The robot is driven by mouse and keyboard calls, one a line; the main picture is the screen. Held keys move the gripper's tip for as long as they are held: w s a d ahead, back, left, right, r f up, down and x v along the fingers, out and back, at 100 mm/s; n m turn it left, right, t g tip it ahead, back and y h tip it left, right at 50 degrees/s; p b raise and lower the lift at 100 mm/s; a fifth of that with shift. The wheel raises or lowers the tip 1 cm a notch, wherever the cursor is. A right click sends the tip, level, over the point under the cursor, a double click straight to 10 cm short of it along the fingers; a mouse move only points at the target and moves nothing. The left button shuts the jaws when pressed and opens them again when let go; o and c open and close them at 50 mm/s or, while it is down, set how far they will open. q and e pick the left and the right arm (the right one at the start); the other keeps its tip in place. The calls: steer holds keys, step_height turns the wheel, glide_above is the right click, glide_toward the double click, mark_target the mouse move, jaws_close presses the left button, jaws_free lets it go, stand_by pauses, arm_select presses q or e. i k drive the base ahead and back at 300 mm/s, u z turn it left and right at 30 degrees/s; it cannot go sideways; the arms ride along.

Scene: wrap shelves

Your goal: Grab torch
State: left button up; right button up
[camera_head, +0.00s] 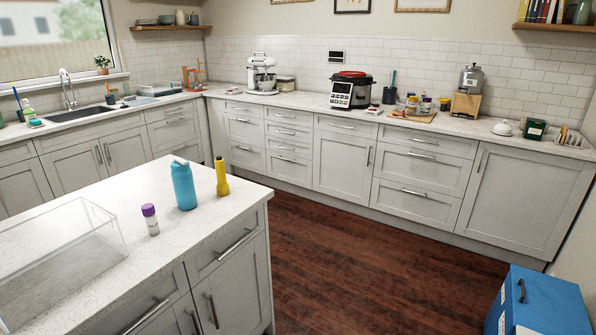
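A yellow torch (222,177) stands upright on the white kitchen island (150,235), near its right end. It is right of a blue bottle (184,186) and apart from it. Neither my left nor my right gripper shows in the head view, so I cannot see where they are relative to the torch.
A small purple-capped bottle (150,219) stands left of and nearer than the blue bottle. A clear box (70,262) takes up the island's left part. Counters (420,126) line the far walls. A blue box (545,303) is at lower right. The wooden floor (350,265) between is clear.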

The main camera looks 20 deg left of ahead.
mark_target(222, 187)
steer(key=z, duration=0.65)
steer(key=i, duration=1.9)
steer(key=u, duration=1.2)
steer(key=i, duration=0.55)
steer(key=u, duration=0.65)
